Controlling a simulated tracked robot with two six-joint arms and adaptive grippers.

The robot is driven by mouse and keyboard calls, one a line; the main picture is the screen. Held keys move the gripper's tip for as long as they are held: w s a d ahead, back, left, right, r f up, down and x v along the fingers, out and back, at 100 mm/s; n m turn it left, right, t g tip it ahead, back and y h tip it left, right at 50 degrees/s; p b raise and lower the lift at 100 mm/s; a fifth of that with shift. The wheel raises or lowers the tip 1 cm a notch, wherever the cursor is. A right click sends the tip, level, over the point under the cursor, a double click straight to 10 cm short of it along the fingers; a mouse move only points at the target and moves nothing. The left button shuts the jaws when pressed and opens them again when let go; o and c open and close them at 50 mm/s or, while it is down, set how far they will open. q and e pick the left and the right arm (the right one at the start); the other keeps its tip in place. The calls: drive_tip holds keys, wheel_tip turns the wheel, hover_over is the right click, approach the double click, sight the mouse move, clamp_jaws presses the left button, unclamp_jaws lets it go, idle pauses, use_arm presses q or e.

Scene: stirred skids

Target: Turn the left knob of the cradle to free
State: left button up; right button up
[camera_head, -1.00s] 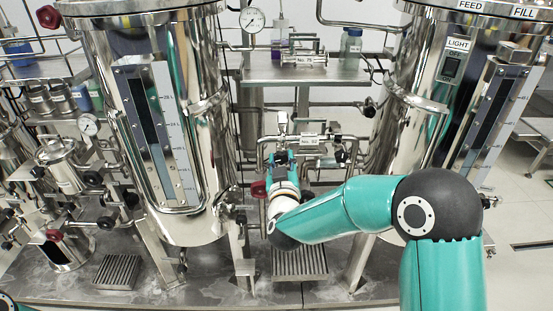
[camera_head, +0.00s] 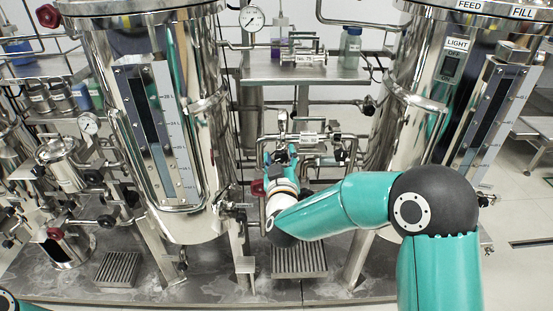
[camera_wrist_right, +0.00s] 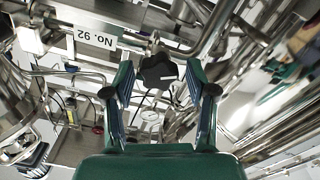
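In the right wrist view a black lobed knob (camera_wrist_right: 157,70) sits between the two fingers of my right gripper (camera_wrist_right: 159,74). The fingers are open, with a visible gap on each side of the knob. A pale line on the knob's face points to the right in that view. The cradle has a white label "No. 92" (camera_wrist_right: 95,36), small in the head view (camera_head: 312,138). Another dark knob (camera_head: 340,154) shows at the cradle's right. My left gripper is not in view.
Large steel tanks stand left (camera_head: 205,130) and right (camera_head: 410,100) of the cradle. A shelf (camera_head: 300,72) with bottles and a "No. 25" label (camera_head: 311,58) is above it. A red knob (camera_head: 257,188) is close to my right gripper's left. Pipes surround the cradle.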

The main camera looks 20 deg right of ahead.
drive_tip(key=shift+d+f, duration=0.1)
drive_tip(key=shift+f, duration=0.1)
drive_tip(key=shift+s+f, duration=0.1)
drive_tip(key=shift+s, duration=0.2)
drive_tip(key=v, duration=1.1)
drive_tip(key=shift+s, duration=0.15)
